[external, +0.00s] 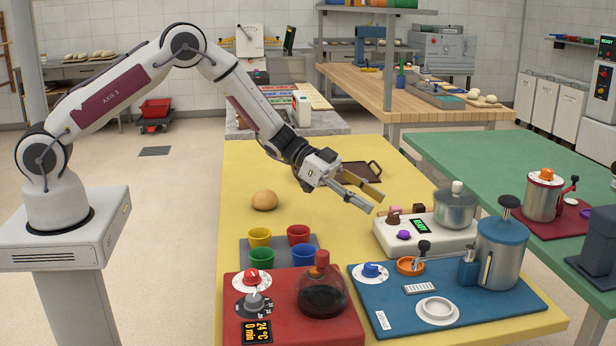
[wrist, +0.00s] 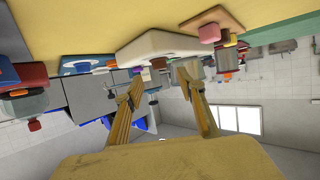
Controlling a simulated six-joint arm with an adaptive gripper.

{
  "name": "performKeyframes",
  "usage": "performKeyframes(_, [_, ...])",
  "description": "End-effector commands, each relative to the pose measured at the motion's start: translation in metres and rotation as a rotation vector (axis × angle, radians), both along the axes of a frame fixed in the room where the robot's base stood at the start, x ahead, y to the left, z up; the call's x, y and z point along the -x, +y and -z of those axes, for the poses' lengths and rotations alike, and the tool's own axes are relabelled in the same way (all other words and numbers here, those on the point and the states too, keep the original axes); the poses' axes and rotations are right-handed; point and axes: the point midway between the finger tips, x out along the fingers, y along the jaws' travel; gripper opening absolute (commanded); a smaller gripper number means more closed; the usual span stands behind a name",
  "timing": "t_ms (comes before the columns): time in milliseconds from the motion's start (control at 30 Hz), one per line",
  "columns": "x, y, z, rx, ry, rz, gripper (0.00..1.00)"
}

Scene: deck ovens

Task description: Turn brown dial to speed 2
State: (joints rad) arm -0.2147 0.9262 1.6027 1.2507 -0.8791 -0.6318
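In the wrist view the open fingers (wrist: 160,82) point toward a pale appliance (wrist: 160,46) in a tilted, upside-down scene. The dial's pointer and speed marks are too small to read.
A metal pot (external: 456,209) stands on the appliance's right side. A blue board (external: 385,298) with a steel canister (external: 502,252) lies in front. A red board (external: 285,335) holds a dark flask (external: 322,295).

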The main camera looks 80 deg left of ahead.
Motion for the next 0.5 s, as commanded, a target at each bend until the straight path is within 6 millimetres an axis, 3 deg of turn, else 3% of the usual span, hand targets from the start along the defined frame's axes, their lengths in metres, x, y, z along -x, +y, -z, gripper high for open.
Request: performKeyframes(500, [-0.036, -0.031, 0.02, 0.0, 0.001, 0.001, 0.39])
